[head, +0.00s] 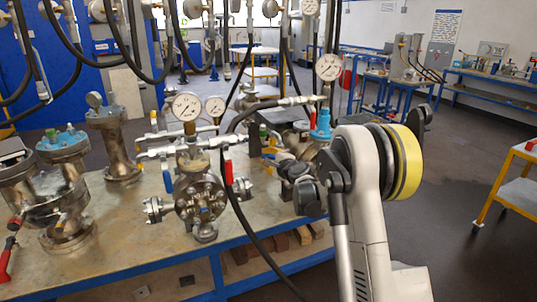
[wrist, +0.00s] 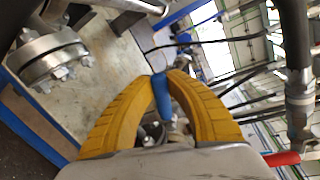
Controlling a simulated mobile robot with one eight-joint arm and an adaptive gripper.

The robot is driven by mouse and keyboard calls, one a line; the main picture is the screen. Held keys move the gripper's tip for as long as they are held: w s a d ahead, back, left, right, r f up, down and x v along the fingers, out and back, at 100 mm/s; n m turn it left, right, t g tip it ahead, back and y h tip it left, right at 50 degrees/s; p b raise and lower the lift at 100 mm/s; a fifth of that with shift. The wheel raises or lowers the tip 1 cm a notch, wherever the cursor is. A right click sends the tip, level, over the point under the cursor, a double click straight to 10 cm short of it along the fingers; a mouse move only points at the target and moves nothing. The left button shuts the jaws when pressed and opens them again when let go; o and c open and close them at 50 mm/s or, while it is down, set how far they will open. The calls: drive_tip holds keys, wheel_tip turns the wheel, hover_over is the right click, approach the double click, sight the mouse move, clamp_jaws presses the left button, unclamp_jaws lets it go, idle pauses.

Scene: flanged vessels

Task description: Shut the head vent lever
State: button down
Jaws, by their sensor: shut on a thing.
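In the wrist view my gripper (wrist: 163,78) has its two yellow fingers closed at the tips on a blue lever handle (wrist: 161,98). The handle runs between the fingers towards the palm, and its lower end is partly hidden. A red lever (wrist: 282,158) shows to the right, apart from the fingers. In the head view my arm crosses the right of the bench, and the fingers are hard to make out there. The central flanged vessel (head: 200,195) has a blue lever (head: 167,181) on its left and a red lever (head: 228,172) on its right. I cannot tell whether this blue lever is the one held.
Two gauges (head: 187,106) stand above the central vessel. Black hoses (head: 232,190) hang close by. Other flanged vessels (head: 62,195) stand at the left of the bench (head: 130,240). In the wrist view a bolted flange (wrist: 48,58) lies at upper left and a hose fitting (wrist: 298,100) at right.

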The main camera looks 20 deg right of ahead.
drive_tip(key=shift+a+f+n+h+b, duration=0.2)
drive_tip(key=shift+f+n+h+b, duration=0.3)
drive_tip(key=shift+f+n, duration=0.85)
drive_tip(key=shift+s, duration=0.1)
drive_tip(key=c, duration=1.3)
unclamp_jaws()
drive_tip(key=shift+c, duration=0.2)
drive_tip(key=s+r, duration=0.2)
drive_tip(key=s, duration=0.9)
drive_tip(key=shift+s+d+r, duration=0.2)
drive_tip(key=shift+s+d, duration=0.05)
drive_tip(key=shift+s, duration=0.15)
